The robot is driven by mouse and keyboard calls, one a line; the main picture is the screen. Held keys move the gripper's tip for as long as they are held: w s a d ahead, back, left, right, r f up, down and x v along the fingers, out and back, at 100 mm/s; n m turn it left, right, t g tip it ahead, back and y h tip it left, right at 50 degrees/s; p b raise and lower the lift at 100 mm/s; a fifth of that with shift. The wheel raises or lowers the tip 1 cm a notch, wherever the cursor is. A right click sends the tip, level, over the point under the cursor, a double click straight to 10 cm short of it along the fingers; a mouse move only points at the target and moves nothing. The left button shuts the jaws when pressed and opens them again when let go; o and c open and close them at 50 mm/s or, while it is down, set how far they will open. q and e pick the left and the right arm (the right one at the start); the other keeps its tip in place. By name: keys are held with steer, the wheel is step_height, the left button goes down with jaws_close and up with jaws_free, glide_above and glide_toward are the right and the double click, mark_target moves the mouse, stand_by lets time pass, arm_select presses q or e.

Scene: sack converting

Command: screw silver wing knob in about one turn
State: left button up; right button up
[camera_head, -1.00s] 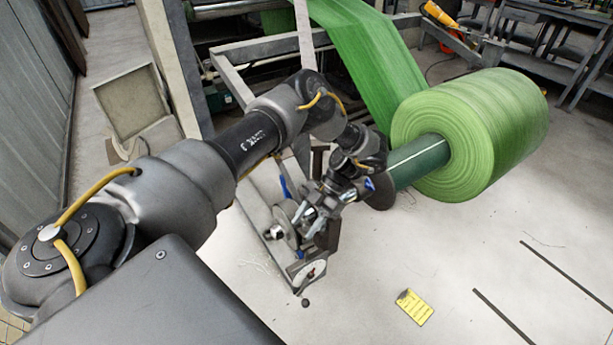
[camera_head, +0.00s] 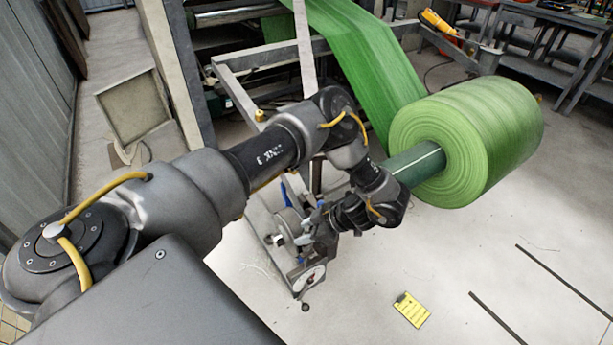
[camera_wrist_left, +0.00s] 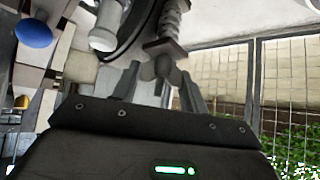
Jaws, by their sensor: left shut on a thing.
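The silver wing knob (camera_wrist_left: 162,68) shows in the left wrist view as a grey lobed piece below a brown plate and a threaded screw (camera_wrist_left: 172,20). My left gripper (camera_wrist_left: 160,84) has a finger on either side of it and is shut on it. In the head view my left gripper (camera_head: 303,241) is at the metal stand beside the roll's core, and the knob cannot be made out there behind the fingers and wrist. My right gripper is not in view.
A green roll (camera_head: 480,135) on a dark green core (camera_head: 415,163) lies right of my wrist. A disc (camera_head: 310,279) sits at the stand's lower end. A blue knob (camera_wrist_left: 35,32) is left of the fingers. A yellow card (camera_head: 411,309) lies on open floor.

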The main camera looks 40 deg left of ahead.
arm_select(q)
steer(key=m+t, duration=0.1)
steer(key=m, duration=0.1)
steer(key=m+t+p, duration=0.1)
steer(key=shift+a+r+m+t+y, duration=0.1)
steer(key=shift+r+m+t+y, duration=0.1)
steer(key=shift+m+t+y, duration=0.2)
steer(key=shift+m+t+p, duration=0.55)
steer(key=shift+m+t, duration=1.15)
steer(key=shift+m, duration=0.4)
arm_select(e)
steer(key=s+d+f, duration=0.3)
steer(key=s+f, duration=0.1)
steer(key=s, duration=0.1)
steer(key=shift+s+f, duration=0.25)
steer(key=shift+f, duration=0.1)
arm_select(q)
steer(key=o, duration=1)
steer(key=shift+f, duration=0.1)
